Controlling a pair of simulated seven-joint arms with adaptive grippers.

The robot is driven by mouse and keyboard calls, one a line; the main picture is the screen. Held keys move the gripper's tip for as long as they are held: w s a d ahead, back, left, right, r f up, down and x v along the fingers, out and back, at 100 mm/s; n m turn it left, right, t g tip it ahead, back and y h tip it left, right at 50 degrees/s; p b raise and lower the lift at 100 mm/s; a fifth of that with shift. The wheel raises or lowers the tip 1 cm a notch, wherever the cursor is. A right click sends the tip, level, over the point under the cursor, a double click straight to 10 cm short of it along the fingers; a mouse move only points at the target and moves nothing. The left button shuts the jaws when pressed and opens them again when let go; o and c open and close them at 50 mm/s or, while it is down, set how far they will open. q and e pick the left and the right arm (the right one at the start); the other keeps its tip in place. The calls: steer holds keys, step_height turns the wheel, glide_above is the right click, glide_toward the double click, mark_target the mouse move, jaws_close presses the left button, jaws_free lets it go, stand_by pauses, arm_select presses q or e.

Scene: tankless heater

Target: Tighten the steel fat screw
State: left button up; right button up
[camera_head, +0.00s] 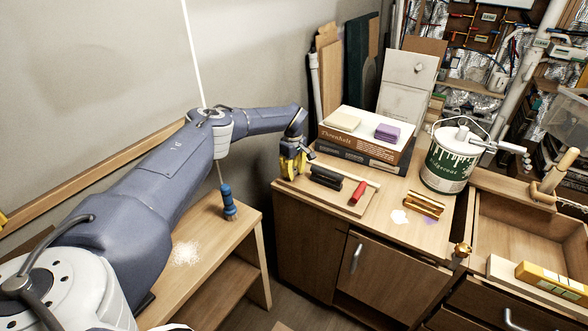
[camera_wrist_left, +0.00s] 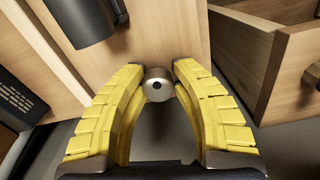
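My left gripper (camera_head: 293,165) has yellow fingers and hangs by the left end of the wooden workbench in the head view. In the left wrist view its fingertips (camera_wrist_left: 159,76) stand apart, one on each side of a round steel head with a dark centre, the steel fat screw (camera_wrist_left: 158,86). The head sits close between the tips; whether both fingers press on it I cannot tell. The screw cannot be made out in the head view. My right gripper is in neither view.
A blue-handled tool (camera_head: 228,203) stands on a low side table (camera_head: 205,235). The workbench holds black tools (camera_head: 326,176), a red piece (camera_head: 358,193), stacked boxes (camera_head: 368,137) and a green paint can (camera_head: 450,160). An open drawer (camera_head: 510,222) is at right.

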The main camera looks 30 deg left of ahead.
arm_select(q)
steer(key=shift+o, duration=0.3)
steer(key=shift+w+r, duration=0.1)
steer(key=n, duration=0.6)
stand_by(0.3)
steer(key=n, duration=0.6)
stand_by(0.4)
steer(key=shift+n, duration=0.5)
steer(key=n, duration=0.5)
